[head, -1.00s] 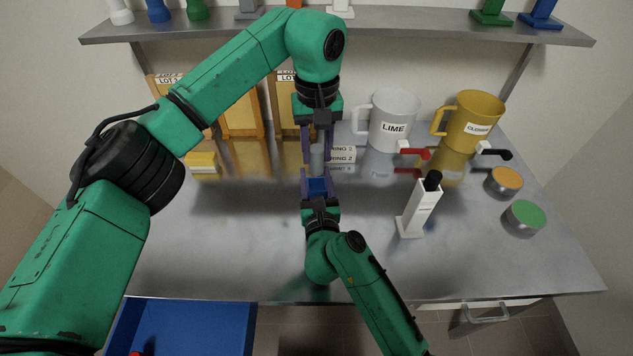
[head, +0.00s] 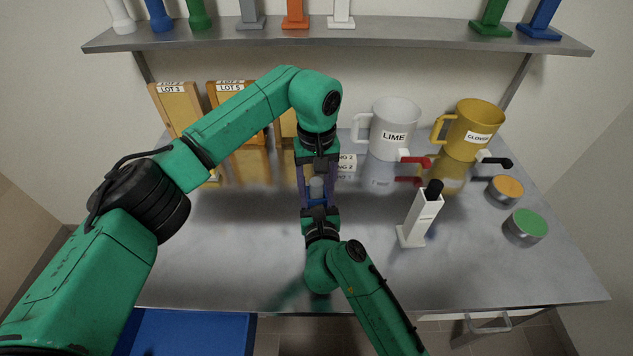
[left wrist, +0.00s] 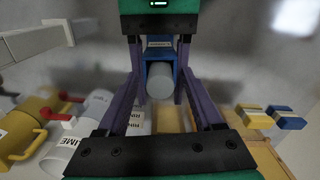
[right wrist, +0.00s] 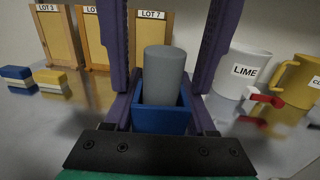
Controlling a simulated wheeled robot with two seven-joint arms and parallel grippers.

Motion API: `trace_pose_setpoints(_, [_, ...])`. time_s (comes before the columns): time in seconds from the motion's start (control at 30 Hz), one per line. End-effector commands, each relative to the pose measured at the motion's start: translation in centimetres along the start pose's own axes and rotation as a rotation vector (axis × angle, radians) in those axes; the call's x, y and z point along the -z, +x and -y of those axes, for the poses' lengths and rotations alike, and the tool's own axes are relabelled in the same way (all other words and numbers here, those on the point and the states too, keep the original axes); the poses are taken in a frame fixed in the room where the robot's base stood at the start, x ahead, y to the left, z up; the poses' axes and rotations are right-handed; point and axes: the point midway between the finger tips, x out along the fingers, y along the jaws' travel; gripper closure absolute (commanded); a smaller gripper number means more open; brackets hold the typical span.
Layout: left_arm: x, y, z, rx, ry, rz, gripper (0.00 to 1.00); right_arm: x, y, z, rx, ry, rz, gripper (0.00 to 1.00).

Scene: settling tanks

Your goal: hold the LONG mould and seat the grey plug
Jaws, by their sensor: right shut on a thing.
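A blue square mould (head: 316,204) is held upright over the bench by my right gripper (head: 319,207), which is shut on it. The mould also shows in the right wrist view (right wrist: 161,121). A label on it in the left wrist view is too small to read. The round grey plug (right wrist: 165,75) stands upright in the mould's open top, its upper part sticking out. It also shows in the left wrist view (left wrist: 160,81). My left gripper (head: 318,184) points down from above. Its purple fingers are on either side of the plug with gaps between.
Wooden LOT boards (head: 178,108) stand at the back left. A white LIME mug (head: 392,120) and yellow CLOVER mug (head: 478,118) stand back right. A white stand (head: 420,220) and tins with orange (head: 506,185) and green lids (head: 527,224) are right. A blue tray (head: 190,330) lies below.

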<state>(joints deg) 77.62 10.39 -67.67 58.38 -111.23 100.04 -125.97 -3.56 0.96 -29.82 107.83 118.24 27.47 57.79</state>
Motion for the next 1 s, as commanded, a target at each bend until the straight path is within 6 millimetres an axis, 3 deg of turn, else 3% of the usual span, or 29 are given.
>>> trace_pose_setpoints(0.17, [0.1,-0.8,-0.1,-0.002,0.000,-0.003,0.32,0.1,0.0,0.0,0.001,-0.002,-0.003,1.00])
trace_pose_setpoints(0.6, [0.0,-11.2,0.0,0.000,-0.001,-0.002,0.32,0.2,0.0,0.0,0.001,-0.002,-0.003,1.00])
trace_pose_setpoints(0.73, [0.0,-12.2,0.0,0.000,-0.001,-0.001,0.32,0.2,0.0,0.0,0.001,-0.002,-0.003,1.00])
trace_pose_setpoints(1.0, [0.0,-12.3,0.0,0.000,0.000,0.000,0.32,0.2,0.0,0.0,0.001,-0.002,-0.003,1.00])
